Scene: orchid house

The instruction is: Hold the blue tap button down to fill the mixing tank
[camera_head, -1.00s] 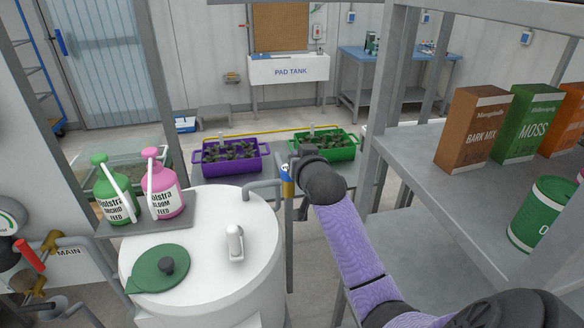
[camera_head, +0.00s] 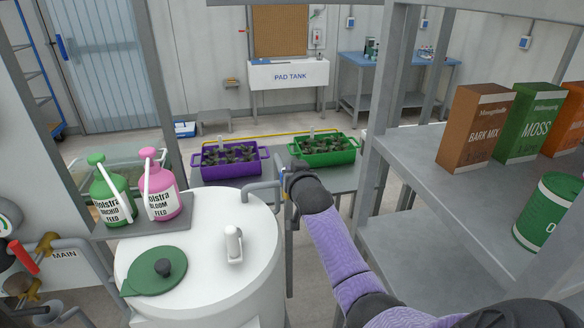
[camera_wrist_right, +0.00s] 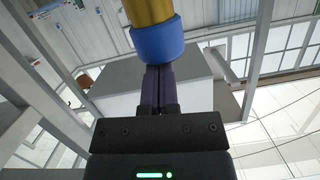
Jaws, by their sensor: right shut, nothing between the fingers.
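The white mixing tank (camera_head: 255,275) stands at lower centre in the head view, with a round green lid (camera_head: 150,284) on its top. A grey pipe (camera_head: 262,186) leads from the tank top to a post, where a small yellow and blue tap part (camera_head: 283,187) shows, mostly hidden behind my right gripper (camera_head: 288,182). In the right wrist view a yellow cylinder (camera_wrist_right: 150,11) ends in a blue button (camera_wrist_right: 157,39). My right gripper's fingers (camera_wrist_right: 156,72) are shut and empty, their tips at the button's lower edge. I cannot tell whether they touch. My left gripper is out of view.
Green (camera_head: 112,194) and pink (camera_head: 160,192) feed bottles stand on a shelf by the tank. Purple (camera_head: 231,174) and green (camera_head: 323,162) planters sit behind. A grey shelf unit (camera_head: 420,170) with boxes flanks my right arm. A red-handled valve (camera_head: 26,257) is at far left.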

